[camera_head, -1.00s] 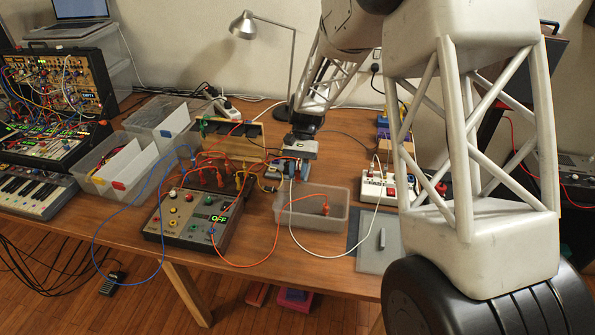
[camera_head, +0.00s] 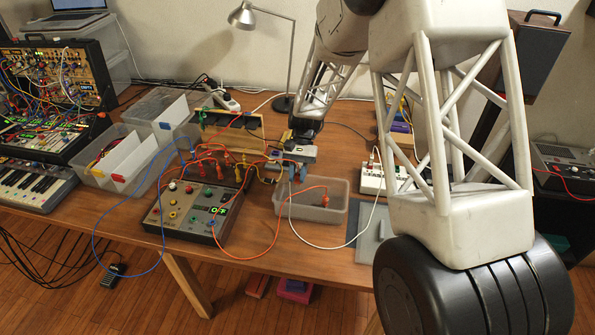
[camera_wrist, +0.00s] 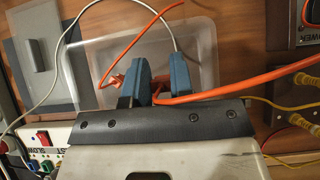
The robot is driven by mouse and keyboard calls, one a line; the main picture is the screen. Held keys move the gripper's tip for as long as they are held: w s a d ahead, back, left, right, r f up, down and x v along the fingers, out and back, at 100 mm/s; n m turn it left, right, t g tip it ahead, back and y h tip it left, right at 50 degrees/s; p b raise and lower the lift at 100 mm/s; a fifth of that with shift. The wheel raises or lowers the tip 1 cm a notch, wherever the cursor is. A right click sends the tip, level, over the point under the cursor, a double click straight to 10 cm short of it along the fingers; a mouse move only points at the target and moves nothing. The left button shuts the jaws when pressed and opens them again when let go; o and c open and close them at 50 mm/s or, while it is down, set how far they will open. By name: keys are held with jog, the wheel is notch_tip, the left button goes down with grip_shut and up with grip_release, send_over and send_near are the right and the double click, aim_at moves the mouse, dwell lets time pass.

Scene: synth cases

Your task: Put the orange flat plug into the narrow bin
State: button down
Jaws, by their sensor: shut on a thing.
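My gripper (camera_head: 291,174) is at the back left edge of a small clear bin (camera_head: 311,222). In the wrist view its two blue fingers (camera_wrist: 159,55) are shut on an orange plug (camera_wrist: 157,93), mostly hidden between them. A thick orange cable runs from it to the right. The clear bin (camera_wrist: 96,50) shows behind the fingers. Another orange-red plug (camera_head: 325,199) with a thin orange cable lies in it; it also shows in the wrist view (camera_wrist: 116,80). I cannot tell for sure which container is the narrow bin.
A patch box (camera_head: 197,212) with orange and blue cables stands left of the clear bin. A wooden rack (camera_head: 245,143) is behind. Clear bins with white dividers (camera_head: 135,160) stand further left. Loose cables cross the table.

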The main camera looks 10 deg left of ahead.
jog(key=shift+f, duration=0.2)
jog(key=c, duration=0.9)
grip_release()
jog(key=shift+w+r, duration=0.1)
jog(key=v, duration=0.7)
jog(key=shift+w+r, duration=0.15)
jog(key=shift+r, duration=0.05)
jog(key=shift+d+r, duration=0.1)
dwell(0.4)
